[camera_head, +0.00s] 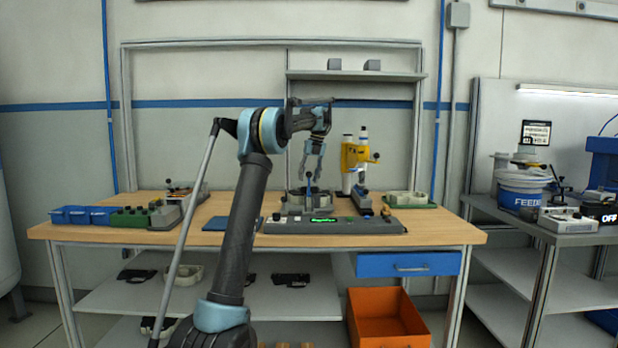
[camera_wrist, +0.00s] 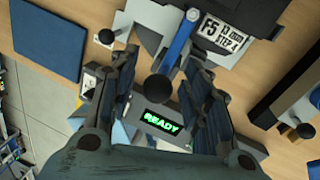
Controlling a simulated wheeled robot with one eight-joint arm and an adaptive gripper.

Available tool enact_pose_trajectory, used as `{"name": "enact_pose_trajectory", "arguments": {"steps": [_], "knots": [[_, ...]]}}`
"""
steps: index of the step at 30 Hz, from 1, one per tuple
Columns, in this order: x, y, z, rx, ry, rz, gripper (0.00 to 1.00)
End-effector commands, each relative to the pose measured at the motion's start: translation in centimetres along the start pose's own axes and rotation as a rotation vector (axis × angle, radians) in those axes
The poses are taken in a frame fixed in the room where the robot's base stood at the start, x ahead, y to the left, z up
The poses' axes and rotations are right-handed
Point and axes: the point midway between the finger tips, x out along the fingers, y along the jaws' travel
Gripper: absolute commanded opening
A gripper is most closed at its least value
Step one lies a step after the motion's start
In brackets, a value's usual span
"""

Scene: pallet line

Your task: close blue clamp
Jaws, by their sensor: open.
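The blue clamp shows in the wrist view as a blue lever (camera_wrist: 180,42) on a grey fixture (camera_wrist: 142,32), with a black ball knob (camera_wrist: 158,88) towards the camera. In the head view the blue lever (camera_head: 309,188) stands up from the fixture (camera_head: 296,205) on the workbench. My gripper (camera_head: 312,178) points down above the fixture. In the wrist view my gripper (camera_wrist: 160,78) has its fingers apart on both sides of the knob. I cannot tell whether a finger touches it.
A console with a lit green display (camera_wrist: 165,121) reading READY lies in front of the fixture. A yellow device (camera_head: 355,155) stands to the right. A dark blue mat (camera_wrist: 43,39) lies on the bench.

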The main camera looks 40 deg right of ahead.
Motion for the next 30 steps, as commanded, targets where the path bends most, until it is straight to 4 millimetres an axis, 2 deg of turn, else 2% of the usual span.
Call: {"name": "enact_pose_trajectory", "arguments": {"steps": [5, 21, 30], "knots": [[-0.8, 0.0, 0.0, 0.000, 0.001, 0.000, 0.44], [-8.6, -0.1, 0.0, 0.001, 0.001, -0.001, 0.44], [-11.3, -0.1, 0.1, 0.001, 0.001, -0.001, 0.44]]}}
